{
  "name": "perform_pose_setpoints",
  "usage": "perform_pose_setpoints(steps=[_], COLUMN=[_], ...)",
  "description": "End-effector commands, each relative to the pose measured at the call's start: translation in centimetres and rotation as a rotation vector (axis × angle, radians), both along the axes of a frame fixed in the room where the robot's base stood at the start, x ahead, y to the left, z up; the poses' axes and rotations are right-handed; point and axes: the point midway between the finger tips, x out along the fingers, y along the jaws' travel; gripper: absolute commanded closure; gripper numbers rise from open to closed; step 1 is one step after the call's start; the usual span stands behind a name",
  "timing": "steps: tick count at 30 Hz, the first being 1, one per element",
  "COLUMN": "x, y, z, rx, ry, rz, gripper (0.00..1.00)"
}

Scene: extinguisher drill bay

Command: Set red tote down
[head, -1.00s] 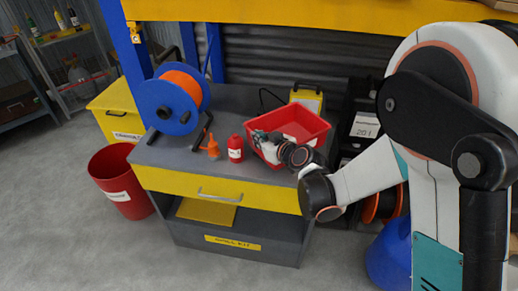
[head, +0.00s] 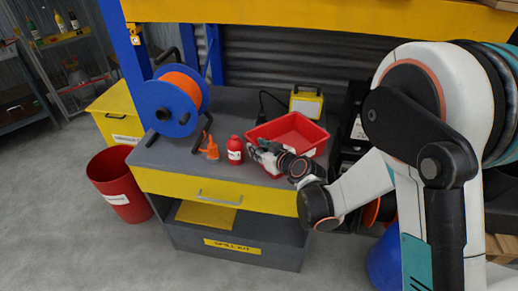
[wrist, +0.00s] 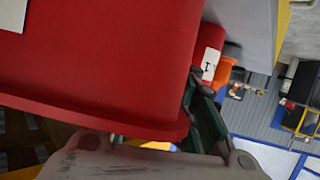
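The red tote (head: 312,151) is at the right end of the bench top in the head view, roughly level. Its inside looks empty. Whether its base touches the bench is hard to see. My gripper (head: 258,152) is at its near left corner. In the wrist view the tote's red wall (wrist: 100,60) fills the upper left, with part of a white label. One dark green finger (wrist: 207,120) lies against the outside of the wall by the corner. The other finger passes behind the rim and is mostly hidden. My gripper appears shut on the wall.
A red bottle (head: 235,150) and an orange bottle (head: 212,149) stand just left of the tote on the grey bench (head: 178,155). A blue cable reel (head: 165,108) is farther left. A yellow device (head: 306,103) stands behind the tote. A red bin (head: 117,190) is on the floor.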

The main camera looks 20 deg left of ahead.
Motion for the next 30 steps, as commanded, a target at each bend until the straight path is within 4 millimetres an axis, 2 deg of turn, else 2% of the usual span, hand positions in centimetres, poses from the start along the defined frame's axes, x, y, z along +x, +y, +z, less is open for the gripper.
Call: perform_pose_setpoints(steps=[3,7,15,21,30], x=[0.0,-0.7,-3.5,-5.2,-6.0], y=[0.0,-1.2,-5.6,-8.2,-9.3], z=[0.3,1.0,3.3,4.3,4.8], rx=[0.000,-0.001,0.000,0.000,0.000], ry=[0.000,0.000,0.000,0.000,0.000], rz=[0.000,-0.001,-0.002,-0.002,0.000], gripper=[0.75,0.75,0.75,0.75,0.75])
